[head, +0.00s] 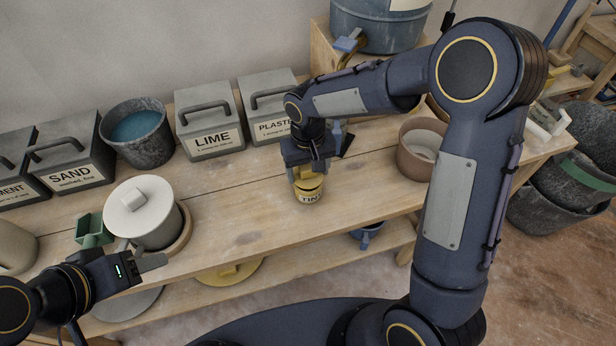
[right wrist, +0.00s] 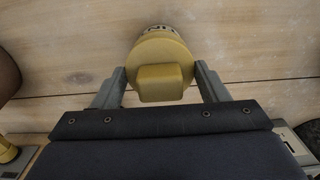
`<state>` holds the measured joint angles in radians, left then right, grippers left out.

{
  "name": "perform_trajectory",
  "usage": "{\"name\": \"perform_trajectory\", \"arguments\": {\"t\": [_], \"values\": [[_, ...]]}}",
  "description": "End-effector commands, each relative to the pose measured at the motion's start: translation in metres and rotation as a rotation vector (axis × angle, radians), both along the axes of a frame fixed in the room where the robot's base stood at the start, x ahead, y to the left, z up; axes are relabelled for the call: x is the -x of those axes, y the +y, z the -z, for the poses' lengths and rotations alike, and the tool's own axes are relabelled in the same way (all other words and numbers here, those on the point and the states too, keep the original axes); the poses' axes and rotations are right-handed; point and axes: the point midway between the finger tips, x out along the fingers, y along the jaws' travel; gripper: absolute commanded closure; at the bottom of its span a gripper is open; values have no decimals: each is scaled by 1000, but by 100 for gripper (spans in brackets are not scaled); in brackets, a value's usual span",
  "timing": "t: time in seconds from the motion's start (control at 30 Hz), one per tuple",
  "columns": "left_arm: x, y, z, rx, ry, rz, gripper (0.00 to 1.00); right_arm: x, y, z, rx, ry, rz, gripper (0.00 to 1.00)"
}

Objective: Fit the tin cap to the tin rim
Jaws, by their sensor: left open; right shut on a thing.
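The yellow tin (head: 309,197), with a dark-lettered label, stands upright on the bench. The yellow tin cap (head: 307,182) is over its top, with a dark gap visible between cap and rim in the head view. My right gripper (head: 307,172) points down and is shut on the cap. In the right wrist view, the round cap (right wrist: 160,58) with its block knob (right wrist: 160,83) lies between the two fingertips (right wrist: 160,75). The tin (right wrist: 160,32) shows just beyond the cap, and its rim is hidden. My left gripper (head: 150,262) is open and empty near the bench's front edge.
A grey pot with a white lid (head: 142,208) stands left, beside a small green container (head: 93,230). LIME (head: 210,120) and SAND (head: 72,155) boxes and a bucket of blue contents (head: 138,130) line the back. A brown pot (head: 420,150) stands right. Bench around the tin is clear.

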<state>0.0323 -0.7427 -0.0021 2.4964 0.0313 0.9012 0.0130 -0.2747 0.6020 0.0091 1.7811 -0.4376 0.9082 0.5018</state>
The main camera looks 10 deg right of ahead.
Motion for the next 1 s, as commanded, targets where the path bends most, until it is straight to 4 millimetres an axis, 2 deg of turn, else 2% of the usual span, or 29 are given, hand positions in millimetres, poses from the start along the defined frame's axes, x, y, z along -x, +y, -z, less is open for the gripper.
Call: {"name": "perform_trajectory", "arguments": {"t": [0.53,0.83,0.87,1.0], "values": [[0,0,17,0,0,0,50,0,0,21,0,1,0,56],[0,0,15,0,0,0,50,0,0,19,0,1,0,56],[0,0,15,0,0,0,50,0,0,19,0,1,0,30],[0,0,15,0,0,0,50,0,0,19,0,1,0,12]]}}
